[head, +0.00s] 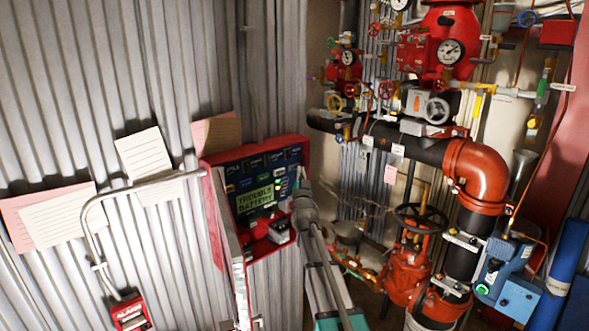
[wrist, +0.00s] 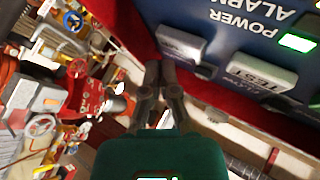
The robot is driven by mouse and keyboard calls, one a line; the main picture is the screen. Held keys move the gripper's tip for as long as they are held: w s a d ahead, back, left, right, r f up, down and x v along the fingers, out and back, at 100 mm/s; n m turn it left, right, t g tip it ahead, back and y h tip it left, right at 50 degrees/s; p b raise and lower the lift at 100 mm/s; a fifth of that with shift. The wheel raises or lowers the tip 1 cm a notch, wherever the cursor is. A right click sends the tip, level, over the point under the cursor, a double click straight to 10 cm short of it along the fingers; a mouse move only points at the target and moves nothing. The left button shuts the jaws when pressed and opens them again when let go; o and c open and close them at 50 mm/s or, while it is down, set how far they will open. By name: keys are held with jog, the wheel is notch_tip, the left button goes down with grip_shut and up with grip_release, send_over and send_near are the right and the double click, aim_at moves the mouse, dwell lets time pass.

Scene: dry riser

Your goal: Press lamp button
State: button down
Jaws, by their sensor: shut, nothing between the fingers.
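The red alarm panel (head: 255,180) hangs on the corrugated wall in the head view. Its dark blue face has a green display (head: 255,200) reading "TROUBLE BATTERY" and rows of small buttons. In the wrist view, the panel face (wrist: 225,30) shows a grey button marked "TEST" (wrist: 262,73), another grey button (wrist: 186,45) and a lit green lamp (wrist: 297,42). No label clearly reading "lamp" can be made out. My gripper (wrist: 158,66) is shut and empty beside the panel's red edge, close to the grey button; contact cannot be told. It also covers the panel's right side in the head view (head: 301,180).
Red valves and gauges (head: 440,50), a black pipe with a red elbow (head: 477,175) and a handwheel (head: 420,217) crowd the right. The panel's red door (head: 225,230) hangs open at left. Paper notes (head: 143,154) and a red alarm box (head: 130,313) are on the wall.

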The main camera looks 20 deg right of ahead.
jog(key=shift+s+d, duration=0.3)
jog(key=shift+s, duration=0.45)
jog(key=shift+s+d, duration=0.3)
jog(key=shift+s, duration=0.5)
jog(key=shift+s+d, duration=0.3)
jog(key=shift+s, duration=0.45)
jog(key=shift+f, duration=0.1)
jog(key=s+a+f+n+g+y, duration=0.25)
jog(key=s+a+f+g, duration=0.3)
jog(key=f, duration=0.35)
jog(key=s+a+f+n+g+y, duration=0.1)
jog(key=s+a+f+g+y, duration=0.25)
jog(key=a+f+g, duration=0.45)
jog(key=s+a+f+g, duration=0.1)
jog(key=s+f+g, duration=0.2)
jog(key=s, duration=0.5)
jog(key=s+a+f+n+g, duration=0.1)
jog(key=s+a+f+g, duration=0.1)
jog(key=s, duration=0.7)
jog(key=s+a+f+n+g, duration=0.1)
jog(key=s+f+g, duration=0.3)
jog(key=s, duration=0.4)
jog(key=shift+s+a+f, duration=0.2)
jog(key=shift+a+f, duration=0.45)
jog(key=shift+a, duration=0.05)
